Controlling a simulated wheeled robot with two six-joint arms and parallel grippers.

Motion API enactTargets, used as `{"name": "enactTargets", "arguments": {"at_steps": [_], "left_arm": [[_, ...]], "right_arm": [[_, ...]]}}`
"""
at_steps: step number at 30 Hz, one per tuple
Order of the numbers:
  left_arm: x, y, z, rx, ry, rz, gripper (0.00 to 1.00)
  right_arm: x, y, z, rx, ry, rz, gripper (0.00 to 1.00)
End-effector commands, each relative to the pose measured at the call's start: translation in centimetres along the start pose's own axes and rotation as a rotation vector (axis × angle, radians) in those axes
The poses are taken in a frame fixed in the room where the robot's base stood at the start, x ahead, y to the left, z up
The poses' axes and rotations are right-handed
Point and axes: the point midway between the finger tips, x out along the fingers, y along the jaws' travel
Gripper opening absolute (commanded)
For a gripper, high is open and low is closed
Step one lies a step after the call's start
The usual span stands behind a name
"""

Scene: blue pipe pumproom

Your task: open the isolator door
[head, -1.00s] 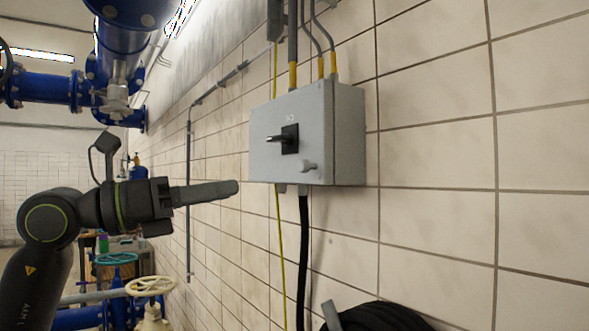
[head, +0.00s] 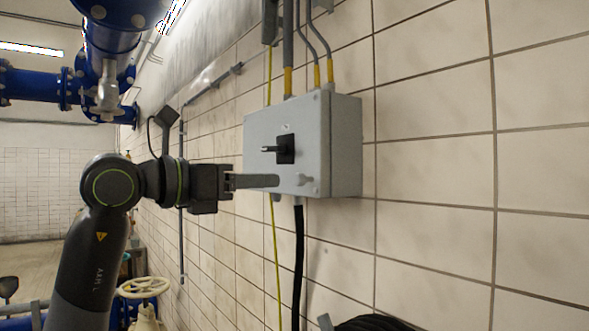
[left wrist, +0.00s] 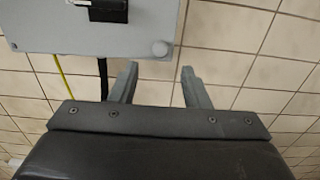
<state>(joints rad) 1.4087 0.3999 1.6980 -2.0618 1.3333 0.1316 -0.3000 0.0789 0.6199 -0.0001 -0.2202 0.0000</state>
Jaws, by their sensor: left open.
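The isolator (head: 318,128) is a grey box on the tiled wall, and its door faces left in the head view. The door looks shut. Contact with the knob is not visible. My right gripper is out of view.
Grey conduits (head: 291,50) enter the box top, and a black cable (head: 298,260) and yellow-green wire hang below. A dark coiled hose (head: 372,323) is at the bottom. Blue pipes (head: 110,45) and a cream handwheel (head: 144,287) stand left. The wall right of the box is bare.

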Motion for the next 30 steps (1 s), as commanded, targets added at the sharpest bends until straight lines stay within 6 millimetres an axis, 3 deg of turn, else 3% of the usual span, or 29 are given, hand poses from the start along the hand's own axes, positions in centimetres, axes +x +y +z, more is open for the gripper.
{"name": "enactTargets", "arguments": {"at_steps": [6,13,26,30], "left_arm": [[4.2,-0.1,0.4,-0.005,0.001,-0.005,0.43],[7.2,0.0,0.2,-0.003,0.0,-0.002,0.43],[8.2,0.0,0.0,0.001,-0.001,0.0,0.43],[8.1,0.0,0.0,0.001,-0.001,0.0,0.24]], "right_arm": [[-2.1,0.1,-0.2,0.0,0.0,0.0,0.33],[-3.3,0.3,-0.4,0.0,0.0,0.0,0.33],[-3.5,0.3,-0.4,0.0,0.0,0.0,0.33],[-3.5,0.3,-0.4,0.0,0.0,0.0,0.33]]}}
